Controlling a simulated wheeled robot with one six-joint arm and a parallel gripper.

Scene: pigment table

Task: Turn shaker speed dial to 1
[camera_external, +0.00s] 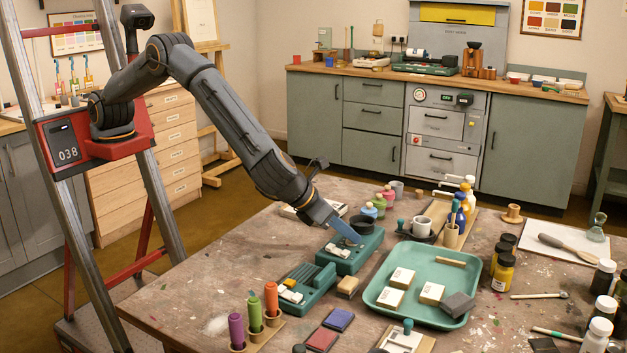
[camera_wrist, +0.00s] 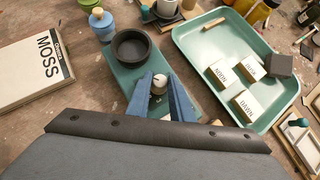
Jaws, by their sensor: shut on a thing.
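The shaker is a green box (camera_external: 352,262) on the table with a dark round cup on its top; it also shows in the wrist view (camera_wrist: 128,82). Its speed dial is a small pale knob (camera_wrist: 159,82) on the top face, in front of the dark cup (camera_wrist: 135,47). My gripper (camera_wrist: 160,90) has its two blue fingers on either side of the dial, shut on it. In the external view my gripper (camera_external: 350,232) reaches down to the shaker from the left and hides the dial. The dial's marks and setting are too small to read.
A green tray (camera_external: 376,296) with labelled blocks and a grey block stands right of the shaker. Another green device (camera_external: 303,290) sits in front. Small paint jars (camera_external: 378,203) stand behind.

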